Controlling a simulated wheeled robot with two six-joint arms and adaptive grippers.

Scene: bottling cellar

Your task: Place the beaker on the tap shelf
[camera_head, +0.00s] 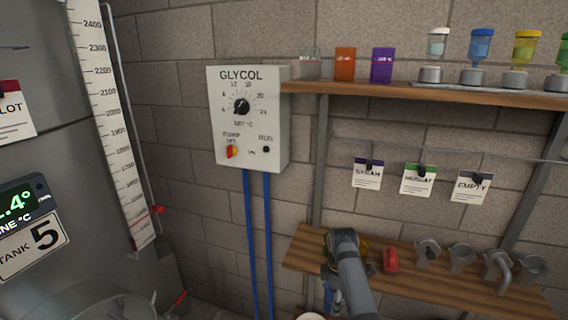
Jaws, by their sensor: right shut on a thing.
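The tap shelf (300,262) is the lower wooden shelf on the brick wall, with several grey taps standing on its right part. My right arm comes up from below, and my right gripper (338,246) is at the left part of this shelf. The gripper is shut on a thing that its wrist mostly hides. A yellow patch (362,247) shows beside the wrist; I cannot tell whether it is the beaker. I also cannot tell whether the held thing touches the shelf. My left gripper is out of view.
A red object (390,260) stands close right of my gripper. The upper shelf (400,92) holds a clear glass (309,63), orange and purple containers, and several coloured bottles. Tags hang between the shelves. The glycol box (245,120) and blue pipes are left.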

